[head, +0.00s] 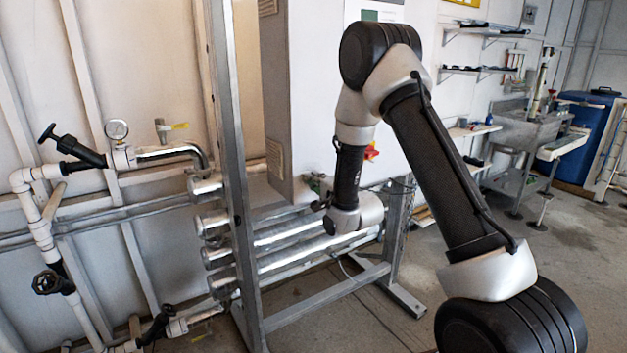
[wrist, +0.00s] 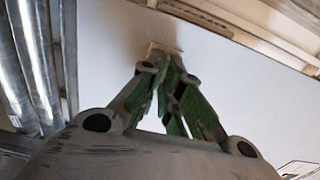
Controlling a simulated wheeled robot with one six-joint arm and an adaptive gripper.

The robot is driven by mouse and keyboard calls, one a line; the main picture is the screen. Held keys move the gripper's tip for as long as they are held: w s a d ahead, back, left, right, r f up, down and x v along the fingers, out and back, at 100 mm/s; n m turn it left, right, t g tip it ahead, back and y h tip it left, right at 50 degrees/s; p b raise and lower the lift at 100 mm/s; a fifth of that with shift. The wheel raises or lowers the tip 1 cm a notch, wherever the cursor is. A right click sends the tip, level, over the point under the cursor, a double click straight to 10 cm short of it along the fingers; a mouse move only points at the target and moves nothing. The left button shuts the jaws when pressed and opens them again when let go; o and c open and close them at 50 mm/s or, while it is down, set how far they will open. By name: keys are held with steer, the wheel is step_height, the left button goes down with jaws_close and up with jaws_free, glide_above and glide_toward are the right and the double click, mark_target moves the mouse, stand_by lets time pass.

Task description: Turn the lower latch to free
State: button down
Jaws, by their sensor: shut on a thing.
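My gripper (wrist: 168,68) shows in the wrist view with its green-padded fingers closed together at the tips. They are shut on a small tan piece (wrist: 163,48) against a pale flat surface, which I take to be the lower latch. Most of the piece is hidden by the fingertips, so its angle cannot be told. In the head view my gripper (head: 319,196) is at the lower part of the white cabinet (head: 308,90), just above the metal tubes. The latch cannot be made out there.
Shiny horizontal tubes (head: 290,232) run close below the cabinet; they also show at the left of the wrist view (wrist: 33,65). A metal frame post (head: 228,150) stands left of the cabinet. White pipework with black valves (head: 50,284) is further left. Open floor (head: 560,250) lies at right.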

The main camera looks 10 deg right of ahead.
steer(key=shift+d+m, duration=0.25)
steer(key=shift+m, duration=0.15)
steer(key=c, duration=1.6)
jaws_free()
steer(key=v, duration=0.7)
steer(key=shift+s, duration=0.25)
steer(key=shift+a, duration=0.1)
steer(key=shift+n, duration=0.3)
